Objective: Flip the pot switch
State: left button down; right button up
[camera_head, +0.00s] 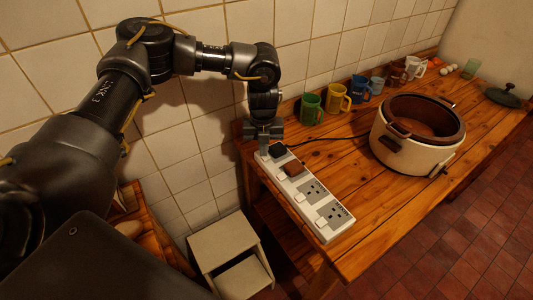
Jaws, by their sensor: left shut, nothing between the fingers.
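A white and brown electric pot (392,158) stands on the wooden table, open at the top. A black cord runs from the pot's side to a white power strip (325,232) on the table's left end. Small white switches line the strip's left edge. My left gripper (263,148) points down at the strip's far end, beside the black plug. It is shut and empty. Whether it touches a switch cannot be told. My right gripper is out of view.
Several mugs, including a green mug (311,109) and a yellow mug (338,99), stand along the tiled wall. A dark lid (503,97) lies at the right. A pale bin (225,245) stands below the table's left end. The wood (345,180) between strip and pot is clear.

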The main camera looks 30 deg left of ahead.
pick_arm(q)
jog(key=shift+r+p, duration=1.9)
jog(key=shift+r, duration=0.9)
jog(key=shift+f, duration=0.1)
